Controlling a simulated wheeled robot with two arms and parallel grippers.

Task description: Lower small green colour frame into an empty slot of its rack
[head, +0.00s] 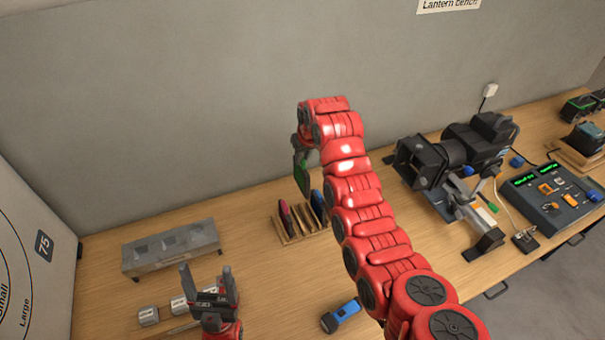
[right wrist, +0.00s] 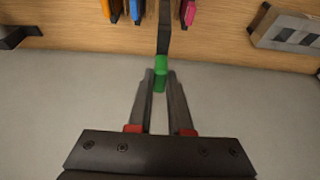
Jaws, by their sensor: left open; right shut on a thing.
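The small green colour frame (head: 301,174) hangs from my right gripper (head: 304,150), in the air above and behind the rack. In the right wrist view its green part (right wrist: 160,72) is pinched between the two fingers (right wrist: 160,85), and a dark thin part points away from me. The wooden rack (head: 290,238) stands on the bench below, holding a pink frame (head: 286,215) and a blue one (head: 317,205). My red right arm hides part of its right side. My left gripper (head: 207,274) is open and empty, low over the bench at the left.
A grey slotted box (head: 172,248) stands left of the rack, with small metal blocks (head: 148,316) in front. A blue and black tool (head: 341,315) lies in front of the rack. A black lantern (head: 455,150) and a control panel (head: 550,195) stand to the right. The wall is close behind.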

